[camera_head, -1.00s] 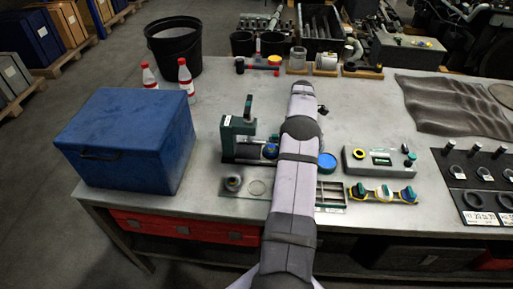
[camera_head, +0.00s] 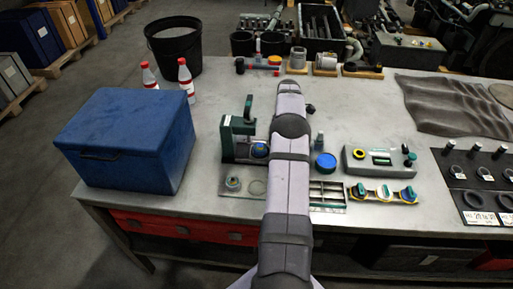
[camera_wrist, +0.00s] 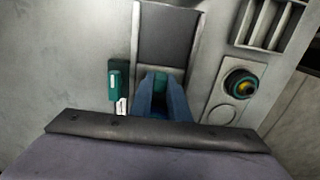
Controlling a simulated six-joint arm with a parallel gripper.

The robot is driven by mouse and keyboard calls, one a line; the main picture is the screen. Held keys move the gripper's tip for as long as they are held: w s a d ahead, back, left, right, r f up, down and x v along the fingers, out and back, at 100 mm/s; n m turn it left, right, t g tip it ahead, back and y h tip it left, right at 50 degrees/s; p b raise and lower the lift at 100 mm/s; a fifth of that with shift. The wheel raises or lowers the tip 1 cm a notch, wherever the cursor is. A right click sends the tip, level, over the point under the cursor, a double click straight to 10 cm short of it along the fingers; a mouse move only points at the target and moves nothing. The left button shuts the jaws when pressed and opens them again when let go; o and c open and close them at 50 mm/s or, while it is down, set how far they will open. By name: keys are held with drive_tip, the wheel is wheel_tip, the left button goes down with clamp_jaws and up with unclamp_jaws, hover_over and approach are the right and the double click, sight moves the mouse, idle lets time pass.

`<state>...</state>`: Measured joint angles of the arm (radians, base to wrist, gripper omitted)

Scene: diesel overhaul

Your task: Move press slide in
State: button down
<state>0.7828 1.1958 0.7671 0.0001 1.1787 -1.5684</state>
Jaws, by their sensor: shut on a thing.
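The green press (camera_head: 227,138) stands on the bench in the head view, upright, with a white label on its post. A small blue and yellow part (camera_head: 260,149) shows low at its right side, partly covered by my arm. In the wrist view my gripper (camera_wrist: 160,98) has its blue fingers closed around a small green piece (camera_wrist: 161,82), which seems to be the slide's handle. A dark grey strip (camera_wrist: 168,32) between pale rails lies beyond it. A green block with a white label (camera_wrist: 116,80) stands left of the fingers. My arm hides the gripper in the head view.
A plate with a round knob (camera_head: 232,184) lies in front of the press, and a slotted tray (camera_head: 327,194) lies to its right. A blue case (camera_head: 125,145) stands at the left.

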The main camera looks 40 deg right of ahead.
drive_tip(key=shift+w+a, duration=0.15)
idle(0.3)
drive_tip(key=shift+w+a, duration=1.25)
drive_tip(key=c, duration=1.7)
unclamp_jaws()
drive_tip(key=shift+r+p, duration=1.65)
drive_tip(key=shift+r, duration=1.1)
drive_tip(key=shift+r, duration=0.1)
wheel_tip(320, 180, up, 4)
drive_tip(key=p, duration=0.3)
